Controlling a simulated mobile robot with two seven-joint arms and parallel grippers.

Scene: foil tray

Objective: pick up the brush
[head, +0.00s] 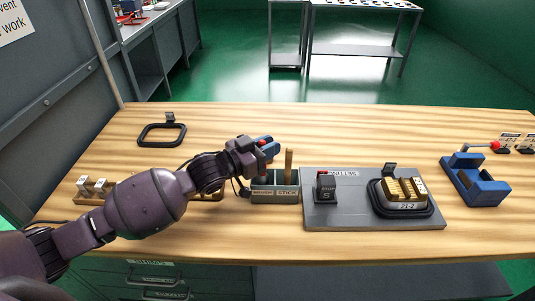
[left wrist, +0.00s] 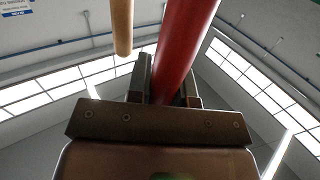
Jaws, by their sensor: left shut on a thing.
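My left gripper (head: 262,150) is shut on a red round handle, which I take to be the brush (left wrist: 184,45). The handle runs up between the fingers in the left wrist view, and a bit of red (head: 264,140) shows at the fingers in the head view. No bristles are visible. The gripper is just above the left part of a grey holder (head: 286,194) marked "STICK". I cannot tell whether the brush's lower end is still inside it. A wooden stick (head: 289,163) stands upright in the holder, beside the gripper; it also shows in the left wrist view (left wrist: 122,25). My right gripper is not in view.
Right of the holder, a grey board (head: 352,217) bears a dark block (head: 326,187) and a black-rimmed tray (head: 403,210) with gold pieces. A blue device (head: 476,182) stands at the right. A black frame (head: 162,143) lies at the back left. The back middle is clear.

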